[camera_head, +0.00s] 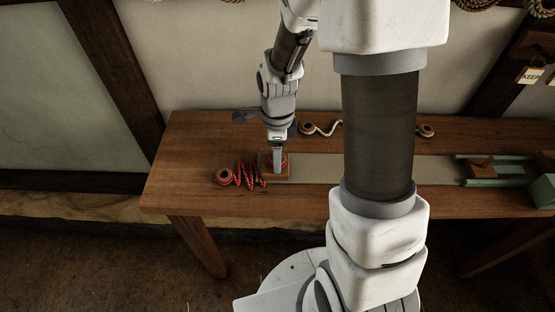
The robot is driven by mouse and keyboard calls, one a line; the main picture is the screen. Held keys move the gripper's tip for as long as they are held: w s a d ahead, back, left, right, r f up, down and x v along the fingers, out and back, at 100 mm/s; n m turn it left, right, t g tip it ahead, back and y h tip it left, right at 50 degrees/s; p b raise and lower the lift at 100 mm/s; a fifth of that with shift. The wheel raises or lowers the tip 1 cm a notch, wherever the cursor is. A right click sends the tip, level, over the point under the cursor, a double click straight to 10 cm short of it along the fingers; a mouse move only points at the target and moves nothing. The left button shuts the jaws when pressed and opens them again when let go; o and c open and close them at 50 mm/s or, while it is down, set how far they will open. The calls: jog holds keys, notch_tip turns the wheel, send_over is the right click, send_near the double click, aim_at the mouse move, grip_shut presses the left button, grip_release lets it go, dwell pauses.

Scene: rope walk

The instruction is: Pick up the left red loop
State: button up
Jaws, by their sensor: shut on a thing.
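My gripper (278,168) points straight down at the left part of the wooden table. Its fingers are shut on red cord, seen as the red loop (286,160) at the fingertips, just above or on a small wooden block (284,179). The fingers hide part of the loop, and I cannot tell whether it is clear of the block. A zigzag of red rope (250,175) lies directly left of the block, with a round wooden spool-like end (223,177) at its left. No second red loop shows; my arm covers the middle of the table.
A white cord with a round wooden end (306,128) lies at the back, and another round end (426,130) shows right of my arm. A grey strip (318,168) runs along the table (190,140). A green-railed wooden fixture (490,168) stands at the right. The far left tabletop is clear.

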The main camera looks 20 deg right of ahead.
jog(key=shift+c, duration=0.7)
jog(key=shift+r, duration=0.1)
notch_tip(320, 180, up, 18)
jog(key=p, duration=0.3)
jog(key=shift+p, duration=0.4)
jog(key=w+a+p, duration=0.2)
jog(key=w+a, duration=0.3)
jog(key=a, duration=0.2)
jog(key=shift+a, duration=0.25)
jog(key=w+a+p, duration=0.2)
jog(key=w+a, duration=0.2)
jog(key=a, duration=0.3)
jog(key=shift+w+a+p, duration=0.15)
jog(key=shift+w+p, duration=0.15)
jog(key=shift+w, duration=0.05)
